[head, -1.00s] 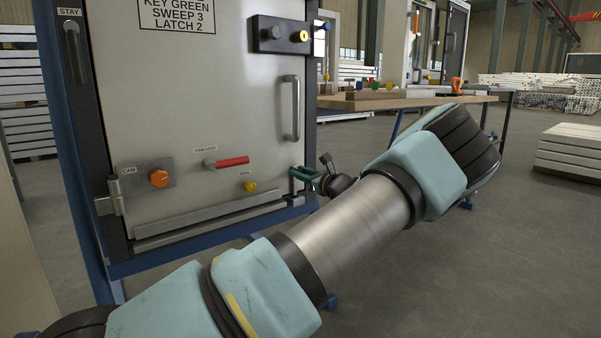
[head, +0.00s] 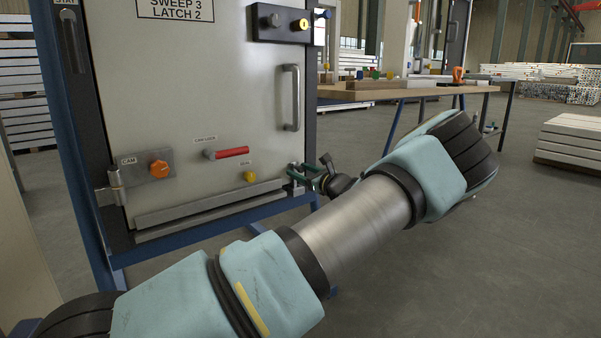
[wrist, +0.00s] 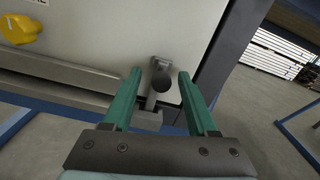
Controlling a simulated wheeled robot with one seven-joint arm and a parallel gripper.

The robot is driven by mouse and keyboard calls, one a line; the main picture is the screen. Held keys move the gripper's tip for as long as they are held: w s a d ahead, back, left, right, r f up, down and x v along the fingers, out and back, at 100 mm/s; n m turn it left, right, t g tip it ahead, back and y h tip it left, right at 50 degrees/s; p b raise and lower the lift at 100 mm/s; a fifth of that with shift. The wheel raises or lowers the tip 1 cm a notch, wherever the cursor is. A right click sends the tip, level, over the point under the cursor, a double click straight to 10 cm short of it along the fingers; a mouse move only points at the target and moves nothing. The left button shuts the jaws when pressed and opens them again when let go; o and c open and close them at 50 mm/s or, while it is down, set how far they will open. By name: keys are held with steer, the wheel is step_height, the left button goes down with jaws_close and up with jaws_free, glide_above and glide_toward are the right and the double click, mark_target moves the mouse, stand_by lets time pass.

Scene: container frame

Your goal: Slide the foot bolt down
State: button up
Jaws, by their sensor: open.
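The foot bolt (wrist: 162,82) is a grey metal rod with a dark round knob, at the lower right corner of the pale door (wrist: 120,35) in the wrist view. Its lower end meets a small grey block on the bottom edge. My gripper (wrist: 160,74) has two green fingers, open, one on each side of the knob. Small gaps show between knob and fingers. In the head view my gripper (head: 303,178) is at the door's lower right corner. The bolt (head: 292,167) is small and partly hidden there by the fingers.
A yellow seal knob (head: 250,176), a red cam-lock handle (head: 232,152) and an orange cam knob (head: 159,169) are left of my gripper. A vertical door handle (head: 291,98) is above. A workbench (head: 400,92) stands behind on the right.

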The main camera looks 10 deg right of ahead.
steer(key=p+v, duration=0.3)
steer(key=v, duration=0.7)
steer(key=shift+s+d, duration=0.2)
steer(key=shift+s, duration=0.15)
steer(key=a+f+n+g+y, duration=0.25)
steer(key=a+n+g, duration=0.3)
steer(key=a, duration=0.75)
steer(key=s+a+f+n+g+h, duration=0.25)
steer(key=s+a+n+g, duration=0.25)
steer(key=s+a+n, duration=0.25)
steer(key=s+a+f+n+g+h, duration=0.1)
steer(key=s+a+n+g+h, duration=0.2)
steer(key=s+a+n+g, duration=0.45)
steer(key=s+a+r+n+t+h, duration=0.3)
steer(key=s+r+n+h, duration=0.25)
steer(key=s+n, duration=0.2)
step_height(320, 180, up, 38)
steer(key=p, duration=3.7)
steer(key=shift+s+m+y+p, duration=0.3)
steer(key=shift+s+y, duration=0.05)
